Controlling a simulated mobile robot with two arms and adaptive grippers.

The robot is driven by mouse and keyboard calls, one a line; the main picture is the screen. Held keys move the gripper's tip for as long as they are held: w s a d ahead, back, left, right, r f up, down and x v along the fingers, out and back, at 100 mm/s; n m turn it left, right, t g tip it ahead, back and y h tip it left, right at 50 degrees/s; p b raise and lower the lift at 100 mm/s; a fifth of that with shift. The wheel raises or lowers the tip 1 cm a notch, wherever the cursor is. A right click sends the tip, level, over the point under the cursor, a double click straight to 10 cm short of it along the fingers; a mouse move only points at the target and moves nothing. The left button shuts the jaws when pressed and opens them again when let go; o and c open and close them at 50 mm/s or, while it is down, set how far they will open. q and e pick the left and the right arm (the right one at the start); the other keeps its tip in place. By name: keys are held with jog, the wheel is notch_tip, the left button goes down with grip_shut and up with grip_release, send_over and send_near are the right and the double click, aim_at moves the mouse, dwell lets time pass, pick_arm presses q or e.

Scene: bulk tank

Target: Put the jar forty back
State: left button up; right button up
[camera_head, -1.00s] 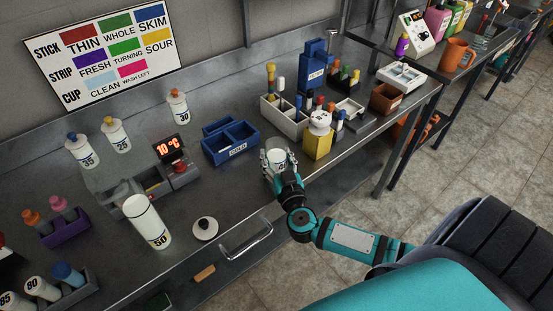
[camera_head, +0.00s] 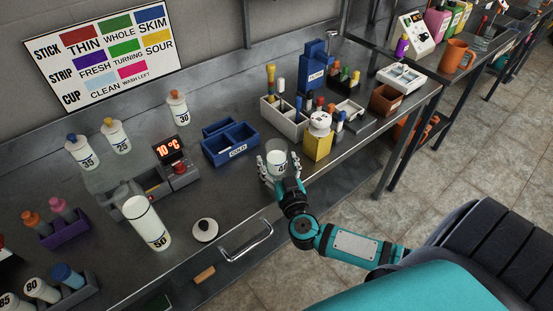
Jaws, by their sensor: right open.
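The jar forty (camera_head: 278,165) is a clear, open-topped glass with white contents and a "40" label. It stands near the front edge of the steel bench, right of the blue COLD box. My right gripper (camera_head: 279,175) is around the jar from the front edge side, with its fingers open on either side. I cannot tell whether a finger still touches the glass. A white lid with a black knob (camera_head: 205,229) lies on the bench to the left. My left gripper is not in view.
The blue COLD box (camera_head: 231,150) is left of the jar. A yellow block (camera_head: 317,146) and a white rack of sticks (camera_head: 284,120) are close on the right. Jar 50 (camera_head: 148,223) and a red temperature display (camera_head: 168,148) stand left. A metal handle (camera_head: 246,240) runs along the front edge.

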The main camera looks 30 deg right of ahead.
jog(key=v, duration=1)
jog(key=shift+s, duration=0.35)
